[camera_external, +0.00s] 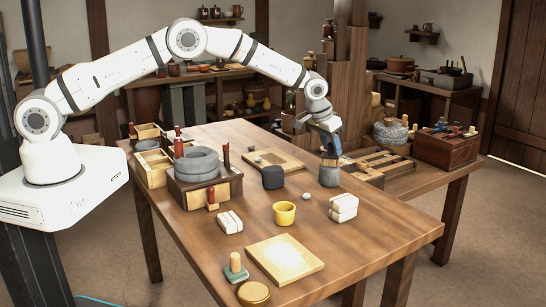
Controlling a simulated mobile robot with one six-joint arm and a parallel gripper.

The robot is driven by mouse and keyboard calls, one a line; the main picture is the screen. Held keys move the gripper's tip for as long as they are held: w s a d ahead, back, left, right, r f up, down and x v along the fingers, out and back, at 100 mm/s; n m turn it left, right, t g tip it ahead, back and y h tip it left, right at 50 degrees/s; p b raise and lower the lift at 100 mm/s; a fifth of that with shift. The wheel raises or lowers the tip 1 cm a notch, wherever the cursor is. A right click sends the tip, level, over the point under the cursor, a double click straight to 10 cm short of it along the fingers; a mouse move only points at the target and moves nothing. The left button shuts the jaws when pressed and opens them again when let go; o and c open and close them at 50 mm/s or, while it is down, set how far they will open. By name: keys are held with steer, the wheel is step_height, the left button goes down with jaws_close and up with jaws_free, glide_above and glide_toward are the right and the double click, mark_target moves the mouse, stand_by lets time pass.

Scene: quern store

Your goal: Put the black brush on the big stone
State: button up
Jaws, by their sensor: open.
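A grey pot-like piece (330,176) stands upright at the right of the table, with a tan band and a dark upper part above it. These may be the black brush, but I cannot tell for sure. My gripper (329,148) points down right over it, its open fingers around or close beside the upper part; contact cannot be told. A dark, rounded, block-like stone (272,177) sits left of it at mid-table. A larger round grey quern stone (197,161) lies in a wooden box at the left. Which is the big stone is unclear.
A yellow cup (284,214), white blocks (343,208) (229,222), and a small pebble (306,196) stand nearby. A pale board (284,260), a green stamp-like piece (236,268) and a round lid (253,294) are at the front. The front right tabletop is clear.

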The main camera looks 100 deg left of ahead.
steer(key=shift+r, duration=0.3)
steer(key=b+v, duration=0.1)
steer(key=v, duration=1)
steer(key=shift+s+d+r+b, duration=0.15)
steer(key=shift+r+b, duration=0.15)
steer(key=shift+b, duration=0.1)
